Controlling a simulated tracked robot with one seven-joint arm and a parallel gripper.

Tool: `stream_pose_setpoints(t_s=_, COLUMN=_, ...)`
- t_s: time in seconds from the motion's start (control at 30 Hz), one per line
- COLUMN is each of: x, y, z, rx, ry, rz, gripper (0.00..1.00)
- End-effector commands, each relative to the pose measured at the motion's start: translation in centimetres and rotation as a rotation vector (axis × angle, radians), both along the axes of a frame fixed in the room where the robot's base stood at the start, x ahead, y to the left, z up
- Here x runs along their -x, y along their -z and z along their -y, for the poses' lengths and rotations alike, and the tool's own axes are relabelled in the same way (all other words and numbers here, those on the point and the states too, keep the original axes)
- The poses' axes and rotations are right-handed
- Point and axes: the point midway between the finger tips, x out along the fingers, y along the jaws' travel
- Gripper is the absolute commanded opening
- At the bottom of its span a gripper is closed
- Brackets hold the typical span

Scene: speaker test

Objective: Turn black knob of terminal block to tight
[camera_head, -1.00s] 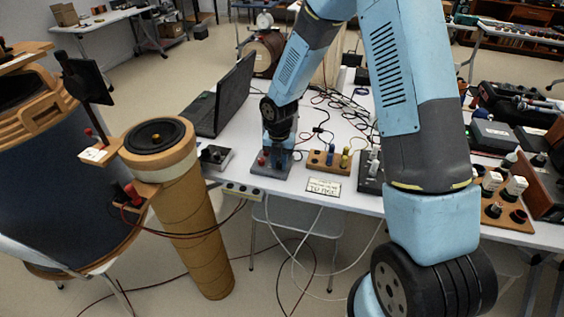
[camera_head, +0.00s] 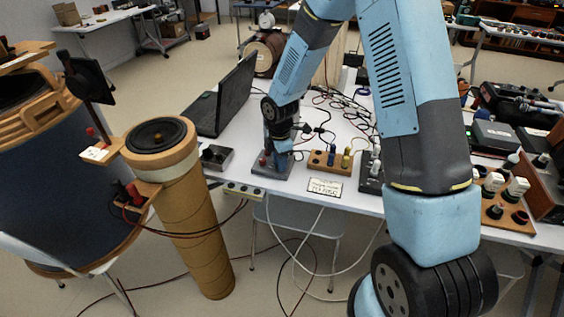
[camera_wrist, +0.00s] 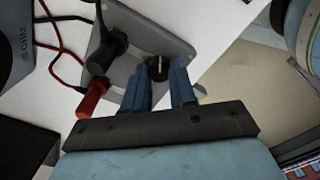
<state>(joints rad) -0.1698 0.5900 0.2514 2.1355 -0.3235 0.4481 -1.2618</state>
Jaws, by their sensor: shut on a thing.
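The terminal block is a grey plate (camera_wrist: 178,47) on the white table, and it also shows in the head view (camera_head: 268,172). In the wrist view its black knob (camera_wrist: 158,66) sits between the tips of my two blue fingers. My gripper (camera_wrist: 160,77) is shut on the black knob, and the fingers hide part of it. A black plug (camera_wrist: 104,52) and a red plug (camera_wrist: 92,98) with leads stand beside it on the left. In the head view my gripper (camera_head: 282,147) points down over the block and hides the knob.
A wooden block with blue and yellow posts (camera_head: 329,159) stands just right of the terminal block. A small switch box (camera_head: 216,157) and an open laptop (camera_head: 222,103) are to the left. Loose cables lie behind.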

Motion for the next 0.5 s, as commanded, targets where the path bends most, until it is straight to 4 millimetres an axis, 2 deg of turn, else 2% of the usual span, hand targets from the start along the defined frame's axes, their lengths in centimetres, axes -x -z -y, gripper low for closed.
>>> stream_pose_setpoints(t_s=0.5, x=0.25, y=0.19, z=0.52, rx=0.010, ry=0.494, rz=-0.008, gripper=0.00)
